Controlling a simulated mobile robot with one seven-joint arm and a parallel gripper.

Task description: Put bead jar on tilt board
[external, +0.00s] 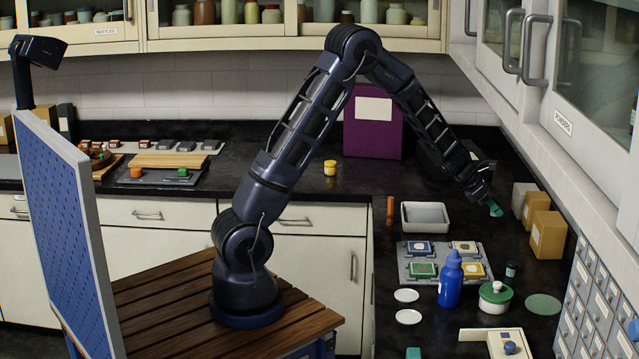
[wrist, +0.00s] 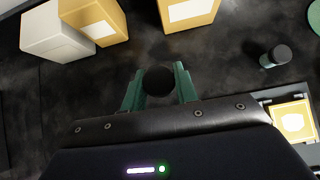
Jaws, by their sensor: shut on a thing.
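My gripper (external: 494,208) is at the right of the bench, above the dark counter and beside the cardboard boxes. In the wrist view its green fingers (wrist: 159,84) are shut on a round black-topped thing (wrist: 159,81), seen from above. It looks like a jar, probably the bead jar; its body and contents are hidden. A small dark-capped jar (external: 511,270) stands apart on the counter, also seen in the wrist view (wrist: 275,56). A light wooden board (external: 170,160) lies at the back left. I cannot tell for certain whether it is the tilt board.
Boxes (external: 548,235) stand right of my gripper. A white tray (external: 425,205), a grey panel with coloured squares (external: 404,248), a blue bottle (external: 450,283) and a green-lidded pot (external: 494,302) occupy the right counter. A yellow jar (external: 330,168) stands on the back counter, with clear room around it.

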